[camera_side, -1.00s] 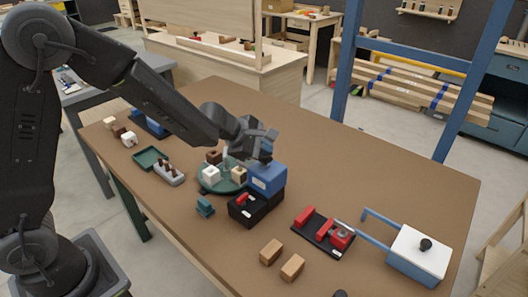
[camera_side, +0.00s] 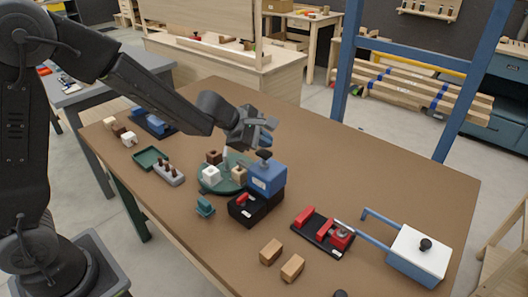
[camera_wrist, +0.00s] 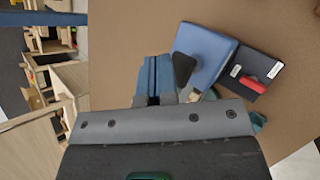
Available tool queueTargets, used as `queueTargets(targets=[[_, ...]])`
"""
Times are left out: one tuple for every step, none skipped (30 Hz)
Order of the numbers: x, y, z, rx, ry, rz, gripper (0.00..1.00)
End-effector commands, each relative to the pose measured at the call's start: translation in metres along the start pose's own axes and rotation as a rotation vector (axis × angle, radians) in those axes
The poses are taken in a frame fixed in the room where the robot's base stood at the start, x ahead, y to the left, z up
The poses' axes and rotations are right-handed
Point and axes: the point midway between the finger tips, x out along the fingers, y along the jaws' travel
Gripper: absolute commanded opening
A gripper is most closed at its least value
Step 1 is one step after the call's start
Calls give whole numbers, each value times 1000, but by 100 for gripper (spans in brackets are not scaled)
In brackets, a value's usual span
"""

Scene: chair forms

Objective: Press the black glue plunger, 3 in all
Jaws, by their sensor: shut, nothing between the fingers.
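The black glue plunger (camera_side: 264,155) stands up from the top of the blue glue box (camera_side: 267,179), which sits on a black base (camera_side: 250,208). In the wrist view the plunger (camera_wrist: 184,70) shows as a dark knob over the blue box (camera_wrist: 207,52). My gripper (camera_side: 269,124) is shut and empty, above the plunger and apart from it. In the wrist view its blue fingers (camera_wrist: 153,70) are together, left of the plunger.
A round green turntable (camera_side: 222,181) with several small blocks stands left of the glue box. A red clamp (camera_side: 323,232) on a black plate and a blue box with a white lid (camera_side: 419,250) are to the right. Two wooden blocks (camera_side: 281,259) lie in front. The table behind is clear.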

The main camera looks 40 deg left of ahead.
Motion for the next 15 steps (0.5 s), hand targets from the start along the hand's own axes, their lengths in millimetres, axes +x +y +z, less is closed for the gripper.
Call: queueTargets(targets=[[0, 0, 0, 0, 0, 1, 0], [0, 0, 0, 0, 0, 1, 0], [0, 0, 0, 0, -1, 1, 0], [0, 0, 0, 0, -1, 1, 0], [-1, 1, 1, 0, -1, 1, 0], [-2, 2, 2, -1, -2, 2, 0], [-3, 3, 3, 1, -3, 2, 0], [-5, 5, 4, 0, -3, 3, 0], [-8, 7, 6, 1, -4, 4, 0], [-10, 9, 7, 1, -4, 4, 0], [-12, 10, 9, 1, -4, 4, 0], [-14, 12, 10, 1, -3, 4, 0], [-16, 13, 12, 1, -2, 4, 0], [-19, 14, 13, 2, -1, 4, 0], [-21, 17, 15, 1, -3, 5, 0]])
